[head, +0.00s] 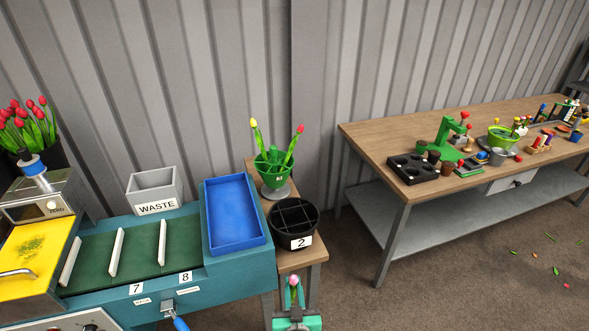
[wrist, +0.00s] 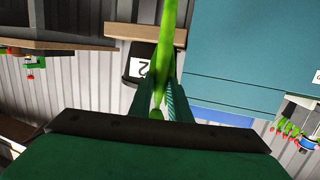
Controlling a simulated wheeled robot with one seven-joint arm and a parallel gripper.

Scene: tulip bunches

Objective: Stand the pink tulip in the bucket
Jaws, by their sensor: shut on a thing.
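The pink tulip (head: 294,281) is in my gripper (head: 296,303), low in the head view, with its pink head uppermost. In the wrist view its green stem (wrist: 164,50) runs between the two fingers (wrist: 164,92), which are shut on it; its head is out of that view. A black bucket (head: 294,243) with a divided top and a label "2" stands on a small wooden stand, just beyond my gripper in the head view. Part of this bucket and its label (wrist: 138,70) show upside down in the wrist view. The tulip appears apart from the bucket.
A green pot (head: 274,177) with a yellow and a red tulip stands behind the bucket. Left are a teal machine with a blue tray (head: 234,243) and a grey WASTE bin (head: 155,190). A cluttered workbench (head: 375,150) stands right, with open floor before it.

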